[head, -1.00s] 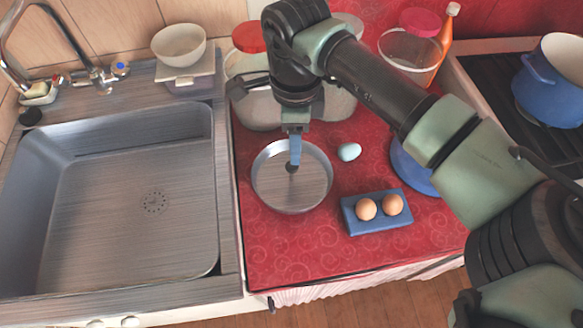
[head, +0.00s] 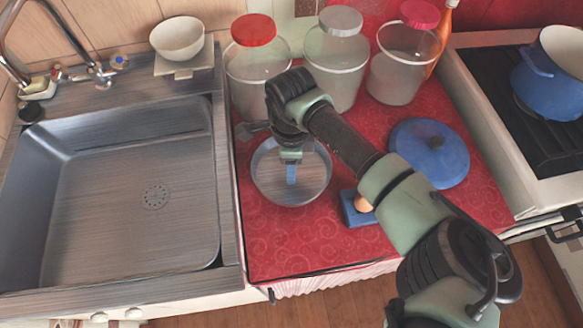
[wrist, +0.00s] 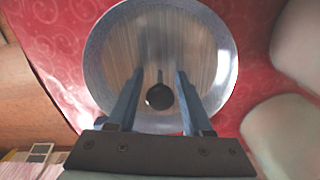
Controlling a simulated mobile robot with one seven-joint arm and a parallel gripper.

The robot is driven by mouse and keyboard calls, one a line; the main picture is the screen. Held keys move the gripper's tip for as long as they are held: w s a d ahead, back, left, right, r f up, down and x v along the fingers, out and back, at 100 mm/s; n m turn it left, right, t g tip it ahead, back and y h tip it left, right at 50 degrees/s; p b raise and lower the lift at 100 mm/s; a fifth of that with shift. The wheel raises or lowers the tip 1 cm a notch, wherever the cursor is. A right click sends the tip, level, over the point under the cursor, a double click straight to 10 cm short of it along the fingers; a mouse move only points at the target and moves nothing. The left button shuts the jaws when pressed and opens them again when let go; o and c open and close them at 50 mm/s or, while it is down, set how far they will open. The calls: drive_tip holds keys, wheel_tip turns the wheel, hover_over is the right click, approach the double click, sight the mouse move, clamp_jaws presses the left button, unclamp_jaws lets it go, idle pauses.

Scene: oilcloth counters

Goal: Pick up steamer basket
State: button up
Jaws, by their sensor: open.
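The steamer basket (head: 264,183) is a round, shallow metal dish on the red counter, right of the sink. In the wrist view it (wrist: 206,60) fills the upper middle, with a dark knob on a thin post (wrist: 159,96) at its centre. My gripper (head: 291,178) points down over the basket's middle. In the wrist view my gripper's two blue fingers (wrist: 160,78) are apart, one on each side of the knob, with nothing clamped. I cannot tell how far the fingertips are above the basket floor.
Several lidded jars (head: 258,72) line the back. A blue lid (head: 425,160) and a blue egg holder (head: 356,215) with an egg (head: 362,203) are to the right, partly behind my arm. The sink (head: 120,200) is left, a blue pot (head: 548,85) far right.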

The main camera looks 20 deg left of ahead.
clamp_jaws()
drive_tip(key=shift+r, duration=0.15)
